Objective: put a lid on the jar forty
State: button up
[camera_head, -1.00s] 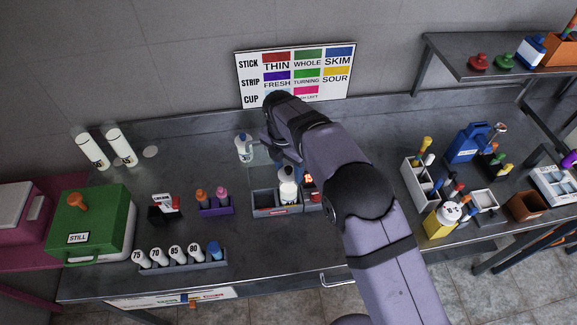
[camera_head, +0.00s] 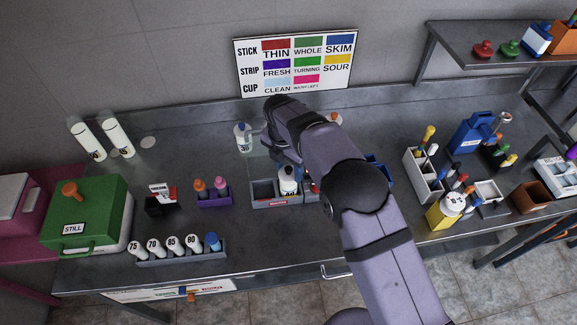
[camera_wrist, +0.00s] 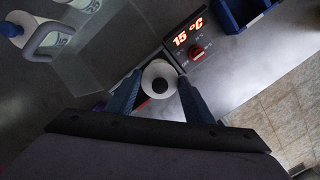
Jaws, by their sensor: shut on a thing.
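My gripper (camera_wrist: 159,84) is shut on a white round piece with a dark centre (camera_wrist: 159,77), seen from above between its two blue fingers. It looks like the top of the white jar (camera_head: 289,181) at the grey divided tray (camera_head: 264,190); I cannot tell whether it is a separate lid. No number is readable on this jar. Another white jar (camera_head: 243,138) stands farther back to the left, with a number I cannot read surely. My arm hides most of the fingers in the head view.
A 15 °C display (camera_wrist: 187,36) with a red knob is close beside the fingers. A clear panel (camera_wrist: 97,58) is to their left. A rack of numbered white tubes (camera_head: 182,252) and a green box (camera_head: 84,215) are at left. A white caddy (camera_head: 421,178) is at right.

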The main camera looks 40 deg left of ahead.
jog(key=shift+f, duration=0.2)
jog(key=o, duration=1.1)
jog(key=shift+r, duration=0.15)
jog(key=shift+s+r+b, duration=0.15)
jog(key=shift+r+b, duration=0.4)
jog(key=shift+r, duration=0.65)
jog(key=shift+s+r+b, duration=0.2)
jog(key=shift+r+b, duration=0.35)
jog(key=shift+r, duration=0.6)
jog(key=shift+s+r+b, duration=0.15)
jog(key=shift+r+b, duration=0.4)
jog(key=shift+r, duration=0.65)
